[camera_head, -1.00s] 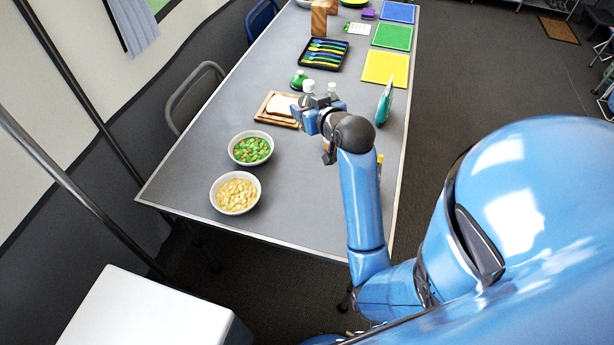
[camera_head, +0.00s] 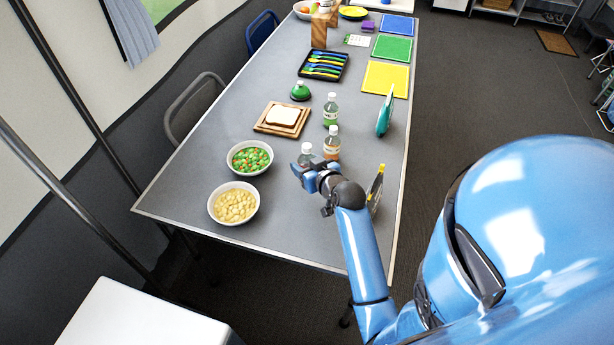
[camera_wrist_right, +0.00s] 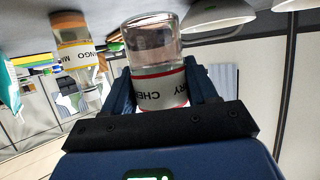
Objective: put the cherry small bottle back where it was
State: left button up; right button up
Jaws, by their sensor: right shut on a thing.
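The cherry small bottle (camera_wrist_right: 158,87) is clear, with a white label edged in red, and shows upside down in the right wrist view. In the head view its white cap and upper part (camera_head: 306,152) show just beyond my right gripper (camera_head: 311,172), which hides its lower part. My right gripper (camera_wrist_right: 160,95) is shut on this bottle. I cannot tell whether its base touches the table. My left gripper is out of view.
A green-bottomed bottle (camera_head: 330,109) stands behind the mango bottle. Bowls of vegetables (camera_head: 233,165) and yellow chunks (camera_head: 213,207) are to the left. A bread board (camera_head: 262,126) lies behind. A teal thing (camera_head: 384,116) stands right. The table's near middle (camera_head: 290,225) is bare.

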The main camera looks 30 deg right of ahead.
jog(key=shift+f+b, duration=0.35)
jog(key=shift+f, duration=1.85)
jog(key=shift+f, duration=0.1)
jog(key=shift+f, duration=0.15)
jog(key=o, duration=1)
jog(key=shift+o, duration=0.2)
